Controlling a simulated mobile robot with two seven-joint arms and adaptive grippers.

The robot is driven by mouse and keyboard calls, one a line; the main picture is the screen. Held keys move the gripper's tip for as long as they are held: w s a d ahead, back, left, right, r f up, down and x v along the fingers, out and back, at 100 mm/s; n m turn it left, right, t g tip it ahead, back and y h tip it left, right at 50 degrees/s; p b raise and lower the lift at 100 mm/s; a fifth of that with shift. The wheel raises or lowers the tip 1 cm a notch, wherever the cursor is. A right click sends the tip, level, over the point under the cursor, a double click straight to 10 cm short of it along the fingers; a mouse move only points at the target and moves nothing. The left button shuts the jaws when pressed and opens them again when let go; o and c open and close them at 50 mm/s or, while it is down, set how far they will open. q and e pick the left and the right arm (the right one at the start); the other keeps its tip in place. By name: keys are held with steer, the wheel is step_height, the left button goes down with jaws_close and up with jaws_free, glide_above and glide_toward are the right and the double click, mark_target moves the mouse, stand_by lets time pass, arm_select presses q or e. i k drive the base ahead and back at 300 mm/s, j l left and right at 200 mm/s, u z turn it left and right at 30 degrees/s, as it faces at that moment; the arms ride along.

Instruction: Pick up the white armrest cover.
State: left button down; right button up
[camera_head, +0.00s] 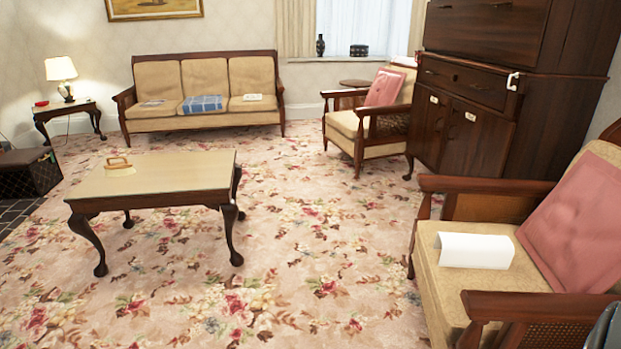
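A white, curved cover (474,250), which looks like the armrest cover, lies on the beige seat of the near armchair (445,290) at the right. It rests in front of a pink cushion (580,225) and appears clear of both wooden armrests. Neither of my grippers can be made out in the head view. A dark grey shape at the bottom right corner is cut off by the frame, and I cannot tell what it is.
A coffee table (160,178) with a small wooden-handled item (119,167) stands at the left. A sofa (205,95) and another armchair (370,120) are at the back. A dark cabinet (465,110) stands behind the near armchair. Open floral carpet (310,260) lies between table and armchair.

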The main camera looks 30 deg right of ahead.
mark_target(459, 250)
steer(key=i+z, duration=0.4)
steer(key=i+j+z, duration=0.1)
steer(key=i+z, duration=0.25)
steer(key=i+j+z, duration=0.25)
steer(key=i+z, duration=0.15)
steer(key=i, duration=0.05)
